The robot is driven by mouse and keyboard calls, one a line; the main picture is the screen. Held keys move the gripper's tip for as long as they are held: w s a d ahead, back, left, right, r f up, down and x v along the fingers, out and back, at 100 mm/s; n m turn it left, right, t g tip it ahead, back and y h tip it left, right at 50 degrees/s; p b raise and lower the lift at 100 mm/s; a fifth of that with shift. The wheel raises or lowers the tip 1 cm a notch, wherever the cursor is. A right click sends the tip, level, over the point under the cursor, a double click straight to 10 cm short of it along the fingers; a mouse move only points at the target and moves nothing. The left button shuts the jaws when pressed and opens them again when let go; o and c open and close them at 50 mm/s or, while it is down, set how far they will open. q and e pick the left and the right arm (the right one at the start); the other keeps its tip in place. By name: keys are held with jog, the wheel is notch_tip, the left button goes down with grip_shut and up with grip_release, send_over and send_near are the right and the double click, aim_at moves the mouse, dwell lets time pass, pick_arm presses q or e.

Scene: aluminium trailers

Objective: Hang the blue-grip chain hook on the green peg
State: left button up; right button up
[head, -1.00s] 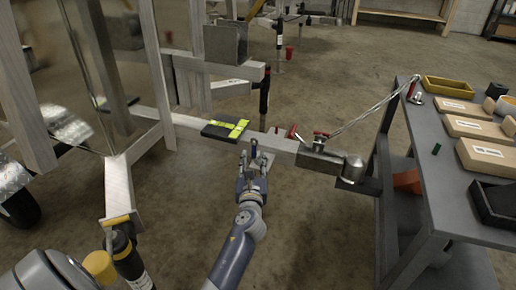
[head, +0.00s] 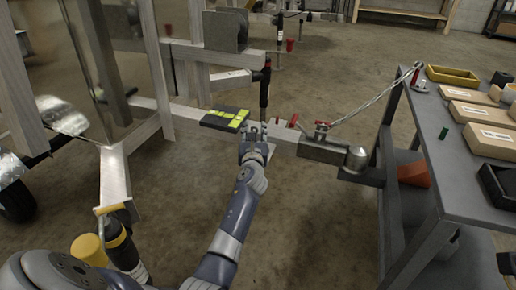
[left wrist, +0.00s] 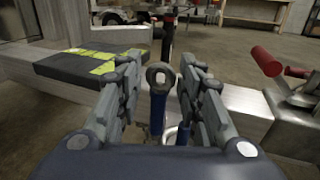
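The blue-grip chain hook, a dark metal eye over a blue grip (left wrist: 157,114), stands between the fingers of my left gripper in the left wrist view. My left gripper (head: 253,130) is at the trailer's drawbar (head: 185,114), near the black and yellow-green pad. It also shows in the left wrist view (left wrist: 160,72), its fingers apart with gaps beside the eye. In the head view the gripper hides the hook. A small green cylinder (head: 443,133) stands on the grey table; I cannot tell whether it is the green peg. My right gripper is not in view.
The black and yellow-green pad (head: 225,119) lies on the drawbar. Red-handled coupler parts (head: 321,127) and a taut cable are to the right. The grey table (head: 455,190) holds cardboard boxes (head: 490,140) and a yellow tray (head: 452,75).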

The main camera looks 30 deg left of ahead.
pick_arm(q)
jog(key=shift+r, duration=0.1)
grip_shut()
